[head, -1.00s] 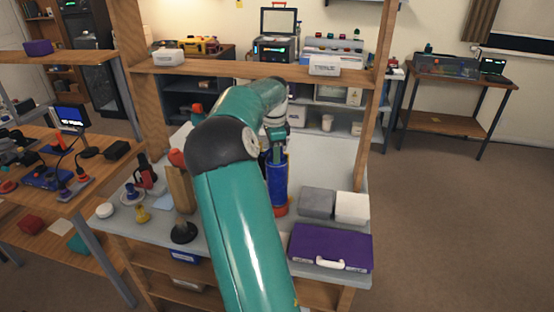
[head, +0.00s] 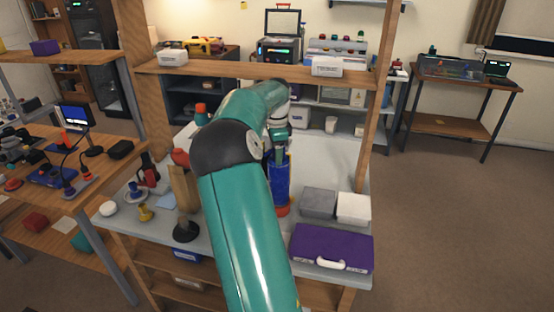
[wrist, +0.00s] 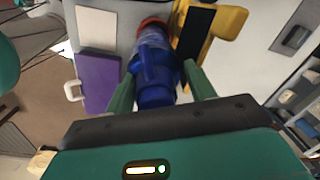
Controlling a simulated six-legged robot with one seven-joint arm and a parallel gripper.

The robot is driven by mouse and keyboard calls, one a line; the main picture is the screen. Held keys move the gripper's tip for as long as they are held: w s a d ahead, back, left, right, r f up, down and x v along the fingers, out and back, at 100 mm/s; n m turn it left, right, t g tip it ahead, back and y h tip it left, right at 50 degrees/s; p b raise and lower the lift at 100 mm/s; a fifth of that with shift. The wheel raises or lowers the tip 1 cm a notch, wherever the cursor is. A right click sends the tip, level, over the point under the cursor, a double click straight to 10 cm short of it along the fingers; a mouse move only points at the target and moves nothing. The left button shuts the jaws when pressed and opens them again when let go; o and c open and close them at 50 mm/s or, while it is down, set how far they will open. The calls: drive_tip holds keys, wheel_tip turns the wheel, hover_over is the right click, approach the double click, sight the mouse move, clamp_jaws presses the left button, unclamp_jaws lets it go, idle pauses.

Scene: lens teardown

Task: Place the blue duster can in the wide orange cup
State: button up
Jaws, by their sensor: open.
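The blue duster can (head: 281,184) stands upright on the worktable, right of my arm. Its lower end meets the orange cup (head: 283,211) and appears to be inside it; how deep it sits is hidden. In the wrist view the blue can (wrist: 154,88) lies between the two green fingers of my gripper (wrist: 158,70), with the orange rim (wrist: 152,22) at its far end. My gripper is open around the can's upper part. Whether a finger touches the can is hard to tell.
A grey box (head: 319,203), a white box (head: 353,208) and a purple case (head: 331,248) stand right of the cup. A wooden block (head: 184,188) and several small items are left of my arm. In the wrist view a yellow object (wrist: 228,22) lies close beside the can.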

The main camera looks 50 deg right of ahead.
drive_tip(key=shift+s+a+f, duration=0.1)
drive_tip(key=shift+s+f, duration=0.05)
drive_tip(key=shift+f, duration=0.4)
drive_tip(key=shift+s+a+f, duration=0.1)
drive_tip(key=shift+s+f, duration=0.05)
drive_tip(key=shift+f, duration=0.4)
wheel_tip(320, 180, up, 12)
drive_tip(key=shift+f, duration=0.25)
drive_tip(key=shift+a+r, duration=0.15)
drive_tip(key=shift+a, duration=0.1)
drive_tip(key=s+a+r+n+t+y, duration=0.15)
drive_tip(key=a+n, duration=0.55)
drive_tip(key=a, duration=0.7)
drive_tip(key=a+r+n+t, duration=0.1)
drive_tip(key=a+r+n, duration=0.35)
drive_tip(key=a, duration=0.95)
drive_tip(key=s+a+f+n+t, duration=0.1)
drive_tip(key=s+a+f+n, duration=0.1)
drive_tip(key=s+a+n, duration=0.2)
drive_tip(key=s+a+f+n, duration=0.3)
drive_tip(key=s+a+n, duration=0.1)
drive_tip(key=a, duration=0.5)
drive_tip(key=s+a+f+n+t+h, duration=0.1)
drive_tip(key=s+a+f+n, duration=0.2)
drive_tip(key=a+n, duration=0.3)
drive_tip(key=shift+s+a+t, duration=0.35)
drive_tip(key=shift+s+a, duration=0.25)
drive_tip(key=shift+s, duration=0.15)
